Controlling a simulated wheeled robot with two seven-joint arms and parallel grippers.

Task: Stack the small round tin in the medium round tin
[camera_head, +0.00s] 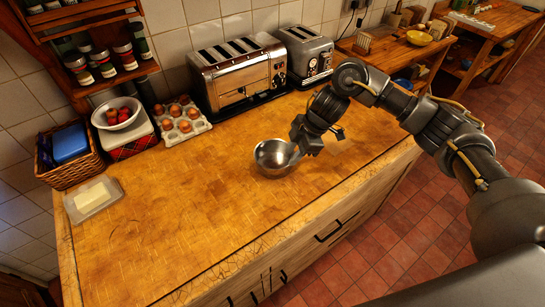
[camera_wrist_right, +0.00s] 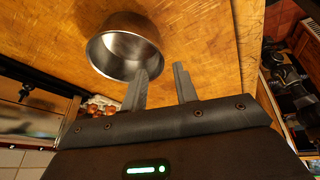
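A shiny round metal tin (camera_head: 273,157) stands on the wooden counter, its opening showing. It also shows in the right wrist view (camera_wrist_right: 118,48). Only one tin stands out clearly. I cannot tell whether it is the small or the medium one, or whether another sits inside it. My right gripper (camera_head: 296,153) is low at the tin's right side. In the right wrist view its fingers (camera_wrist_right: 164,78) are apart, with nothing clearly held between them. One finger overlaps the tin's rim in the picture; contact is unclear. My left gripper is out of view.
Two toasters (camera_head: 238,72) stand along the tiled wall. An egg tray (camera_head: 181,122), a white bowl of red fruit (camera_head: 117,117), a wicker basket (camera_head: 75,168) and a butter dish (camera_head: 93,197) are at the left. The counter's front and middle are clear.

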